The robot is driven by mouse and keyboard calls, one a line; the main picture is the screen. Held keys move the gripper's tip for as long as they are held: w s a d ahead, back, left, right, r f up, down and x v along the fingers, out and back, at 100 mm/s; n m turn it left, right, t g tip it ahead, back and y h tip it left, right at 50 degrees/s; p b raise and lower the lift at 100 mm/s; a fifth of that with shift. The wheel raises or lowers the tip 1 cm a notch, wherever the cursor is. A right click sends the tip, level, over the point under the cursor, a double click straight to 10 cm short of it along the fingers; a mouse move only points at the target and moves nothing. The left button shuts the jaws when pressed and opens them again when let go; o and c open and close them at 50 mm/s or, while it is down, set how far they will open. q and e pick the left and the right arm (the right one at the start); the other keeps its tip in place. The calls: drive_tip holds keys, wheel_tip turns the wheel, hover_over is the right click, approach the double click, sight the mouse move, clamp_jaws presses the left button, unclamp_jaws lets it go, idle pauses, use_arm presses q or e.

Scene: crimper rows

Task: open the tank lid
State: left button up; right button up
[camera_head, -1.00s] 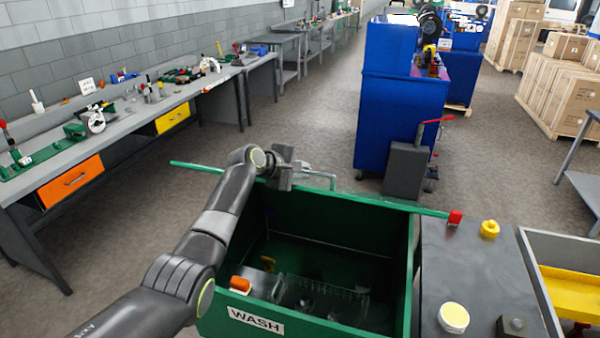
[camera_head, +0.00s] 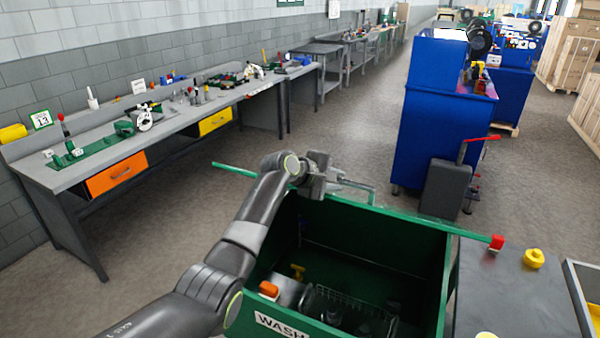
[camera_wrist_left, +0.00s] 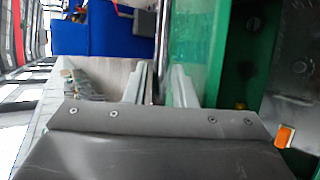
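The green tank (camera_head: 433,285), labelled WASH, stands below my left arm with its inside exposed. Its lid (camera_head: 425,226) shows nearly edge-on as a long green strip along the tank's far side, raised off the opening. A bent metal handle (camera_head: 372,192) sticks out on the lid's far side. My left gripper (camera_head: 335,186) is at this handle, near the strip's middle. In the left wrist view the handle bar (camera_wrist_left: 161,40) runs between the close-set fingers (camera_wrist_left: 160,85), with the lid's green frame and pale panel (camera_wrist_left: 200,45) at the right. My right gripper is out of view.
A wire basket (camera_head: 345,310) lies inside the tank. A blue cabinet (camera_head: 440,130) stands beyond. A workbench (camera_head: 85,175) lines the left wall, with open floor between.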

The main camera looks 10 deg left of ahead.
use_arm(q)
drive_tip(key=b+v, duration=0.4)
drive_tip(key=v, duration=1.1)
drive_tip(key=shift+a, duration=0.1)
